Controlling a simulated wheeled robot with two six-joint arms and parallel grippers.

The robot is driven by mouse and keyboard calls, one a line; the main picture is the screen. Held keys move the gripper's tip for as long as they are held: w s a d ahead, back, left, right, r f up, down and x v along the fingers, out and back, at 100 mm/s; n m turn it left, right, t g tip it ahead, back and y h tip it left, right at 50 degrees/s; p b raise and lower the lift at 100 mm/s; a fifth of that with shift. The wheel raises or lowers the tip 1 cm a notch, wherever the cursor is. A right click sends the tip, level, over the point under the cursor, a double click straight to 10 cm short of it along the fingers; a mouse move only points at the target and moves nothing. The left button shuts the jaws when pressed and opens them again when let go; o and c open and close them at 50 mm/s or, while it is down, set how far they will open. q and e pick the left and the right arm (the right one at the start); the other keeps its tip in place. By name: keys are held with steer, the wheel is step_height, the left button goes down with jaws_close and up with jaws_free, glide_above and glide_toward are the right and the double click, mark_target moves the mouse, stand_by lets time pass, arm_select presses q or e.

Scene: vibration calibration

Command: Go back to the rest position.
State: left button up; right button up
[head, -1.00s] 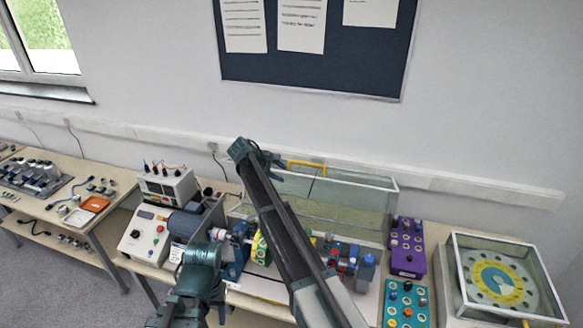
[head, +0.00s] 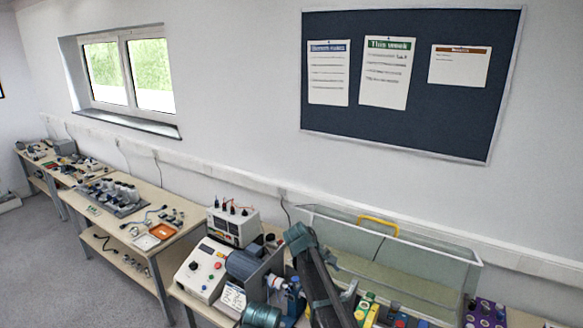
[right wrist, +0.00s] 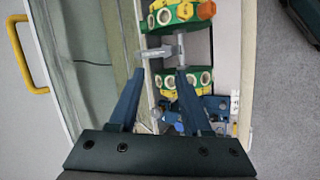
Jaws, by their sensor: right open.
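My right gripper (right wrist: 160,73) is open, its two blue fingers apart. Beyond the fingertips in the right wrist view are green and yellow discs with round holes (right wrist: 176,14) and a grey T-shaped piece (right wrist: 160,52). I see nothing clamped between the fingers, though the grey piece lies close to the tips. In the head view my dark right arm rises from the bottom centre in front of the bench rig, and its gripper is largely hidden. A teal joint of mine shows at the bottom edge. My left gripper is not in view.
A glass tank (head: 455,270) with a yellow handle (head: 379,226) stands behind the rig. A white control box (head: 200,268), a power supply (head: 233,226) and a purple box (head: 485,315) are nearby. Open floor (head: 80,285) lies at the left.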

arm_select(q)
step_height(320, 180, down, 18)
steer(key=b, duration=1.5)
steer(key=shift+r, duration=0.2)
arm_select(e)
steer(key=s+a+f+m+g+y, duration=0.1)
steer(key=s+a+f, duration=0.2)
steer(key=s+f, duration=0.4)
steer(key=s+a+f+m+g+y, duration=0.1)
steer(key=s+f, duration=0.6)
steer(key=s, duration=0.7)
steer(key=s+a+f+m+y, duration=0.2)
steer(key=s+a+f, duration=0.4)
steer(key=s, duration=0.5)
steer(key=shift+f+g+y, duration=0.4)
steer(key=shift+f, duration=0.1)
